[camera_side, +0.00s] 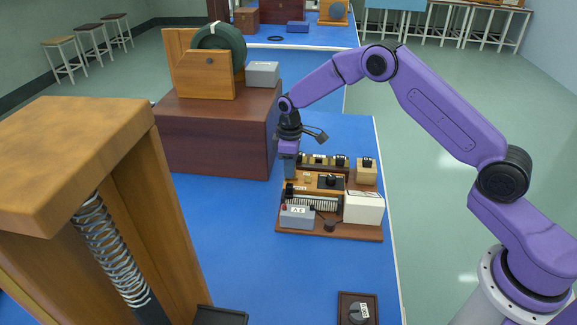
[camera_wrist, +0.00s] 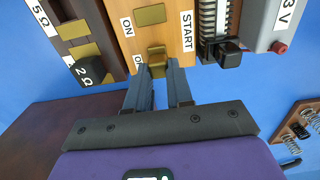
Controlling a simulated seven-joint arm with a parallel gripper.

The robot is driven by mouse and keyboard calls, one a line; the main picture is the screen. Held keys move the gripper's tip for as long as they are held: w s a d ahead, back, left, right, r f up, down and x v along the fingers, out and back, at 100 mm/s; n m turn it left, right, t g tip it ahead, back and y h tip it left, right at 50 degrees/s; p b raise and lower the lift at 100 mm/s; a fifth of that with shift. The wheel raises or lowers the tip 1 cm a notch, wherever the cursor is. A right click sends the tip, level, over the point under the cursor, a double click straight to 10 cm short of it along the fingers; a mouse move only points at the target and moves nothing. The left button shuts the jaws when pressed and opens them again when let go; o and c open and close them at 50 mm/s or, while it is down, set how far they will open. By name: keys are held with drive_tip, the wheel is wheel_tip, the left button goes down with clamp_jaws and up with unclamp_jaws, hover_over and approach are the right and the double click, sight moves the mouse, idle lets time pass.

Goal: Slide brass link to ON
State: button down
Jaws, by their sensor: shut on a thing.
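In the wrist view the brass link (camera_wrist: 157,54) sits at the near edge of a light wooden switch block (camera_wrist: 172,20), between my fingertips. My gripper (camera_wrist: 158,70) is shut on it. A separate brass plate (camera_wrist: 150,14) lies farther up the block, with a gap of wood between the two. An ON label (camera_wrist: 127,27) is beside that plate. A second label (camera_wrist: 138,61) beside the link is partly cut off by my finger. In the side view my gripper (camera_side: 290,172) reaches down at the left edge of the circuit board (camera_side: 350,232) and hides the link.
A dark resistor strip (camera_wrist: 72,32) with a black plug (camera_wrist: 90,70) stands close left of my fingers. A coil rheostat (camera_wrist: 215,18) and a grey 3 V box (camera_wrist: 268,22) are to the right. A brown box (camera_side: 220,135) stands behind the board.

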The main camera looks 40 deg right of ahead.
sight(300, 179)
drive_tip(key=shift+s+d, duration=1.15)
drive_tip(key=c, duration=1)
unclamp_jaws()
drive_tip(key=shift+d, duration=0.1)
drive_tip(key=shift+r, duration=0.1)
drive_tip(key=shift+w+r, duration=0.1)
drive_tip(key=shift+r, duration=0.2)
wheel_tip(300, 179, up, 17)
drive_tip(key=shift+f, duration=0.15)
